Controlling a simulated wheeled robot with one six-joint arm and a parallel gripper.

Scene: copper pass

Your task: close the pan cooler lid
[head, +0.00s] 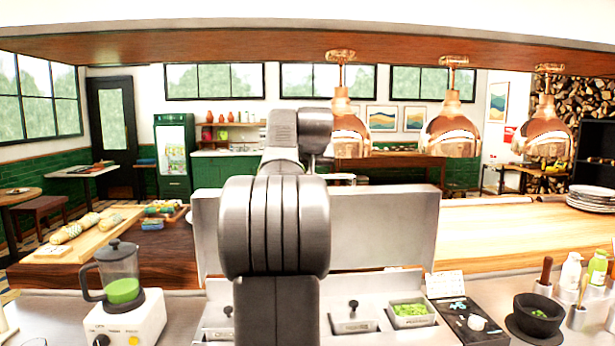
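The pan cooler lid (385,228) is a wide grey metal panel. It stands raised, nearly upright, at the back of the pan cooler (375,285), so the cooler is open. Pans show in front of the lid: one with a dark-knobbed cover (353,322) and one with chopped greens (410,311). My arm rises through the middle of the view and hides the centre of the lid and some of the pans. My gripper is not visible, and any contact with the lid cannot be seen.
A blender (122,290) with green liquid stands left of the cooler. A black board (468,320), a dark mortar (538,315) and bottles (571,272) stand to the right. Copper lamps (452,132) hang above the wooden pass (520,228). Bread lies on a board (100,240) at left.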

